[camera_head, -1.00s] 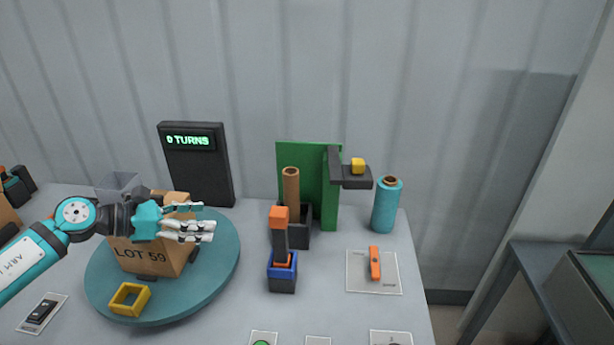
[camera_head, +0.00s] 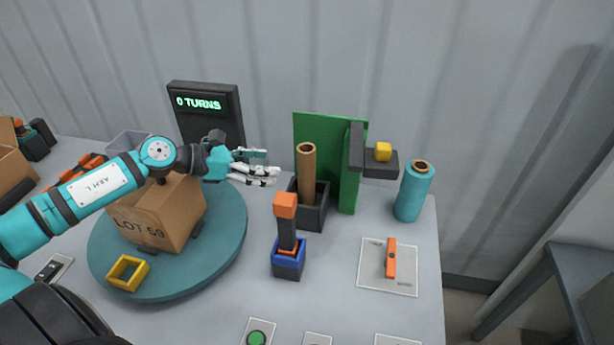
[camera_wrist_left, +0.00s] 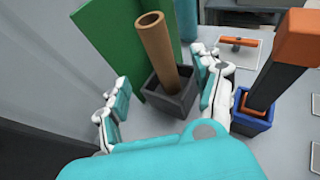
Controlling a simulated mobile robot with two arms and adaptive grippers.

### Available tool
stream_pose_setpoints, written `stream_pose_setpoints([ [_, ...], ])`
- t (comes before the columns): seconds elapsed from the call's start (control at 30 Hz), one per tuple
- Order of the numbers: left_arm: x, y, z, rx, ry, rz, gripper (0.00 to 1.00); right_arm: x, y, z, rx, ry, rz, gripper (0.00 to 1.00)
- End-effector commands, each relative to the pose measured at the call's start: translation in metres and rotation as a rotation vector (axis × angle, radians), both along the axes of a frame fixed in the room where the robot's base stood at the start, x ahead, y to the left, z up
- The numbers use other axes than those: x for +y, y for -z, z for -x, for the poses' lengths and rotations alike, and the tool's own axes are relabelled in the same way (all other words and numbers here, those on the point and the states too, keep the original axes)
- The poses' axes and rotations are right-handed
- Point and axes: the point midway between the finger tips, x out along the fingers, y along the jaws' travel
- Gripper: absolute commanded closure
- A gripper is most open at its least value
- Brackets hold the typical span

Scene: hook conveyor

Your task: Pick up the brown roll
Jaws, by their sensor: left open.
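The brown roll (camera_head: 307,172) is a hollow tube standing upright in a dark square holder (camera_head: 315,212) in front of a green panel (camera_head: 331,150). It also shows in the left wrist view (camera_wrist_left: 158,52), leaning slightly in the picture, with its lower end hidden inside the holder (camera_wrist_left: 172,99). My left gripper (camera_head: 272,174) is open and empty, just left of the roll in the head view and apart from it. In the left wrist view its fingers (camera_wrist_left: 165,100) are spread, with the roll and holder ahead between them. My right gripper is not in view.
An orange-topped tool (camera_head: 286,225) stands in a blue-rimmed holder in front of the roll. A teal roll (camera_head: 413,192) stands at right. A dark bracket (camera_head: 372,163) carries a yellow block (camera_head: 383,151). A box marked LOT 59 (camera_head: 150,225) sits on the round turntable (camera_head: 210,260).

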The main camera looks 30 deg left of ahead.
Motion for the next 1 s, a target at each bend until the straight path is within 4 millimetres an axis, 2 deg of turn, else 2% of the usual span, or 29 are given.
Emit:
stream_pose_setpoints([
  [0.1,-0.009,0.001,-0.01,-0.005,0.003,0.0,0.33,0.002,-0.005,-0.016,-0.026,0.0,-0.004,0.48],
  [0.2,-0.015,0.004,-0.019,-0.005,-0.001,0.004,0.33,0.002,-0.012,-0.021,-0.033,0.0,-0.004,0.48],
  [0.4,-0.03,0.015,-0.037,-0.004,0.0,0.003,0.33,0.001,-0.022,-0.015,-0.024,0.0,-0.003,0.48],
  [0.6,-0.038,0.022,-0.045,0.0,0.002,0.001,0.33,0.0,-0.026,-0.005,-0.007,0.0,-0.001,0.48],
  [0.83,-0.054,0.029,-0.067,-0.002,0.001,0.006,0.33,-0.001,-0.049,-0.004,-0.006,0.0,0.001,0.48],
  [1.0,-0.064,0.041,-0.08,0.0,0.001,0.002,0.33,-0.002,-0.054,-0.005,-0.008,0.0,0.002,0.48],
])
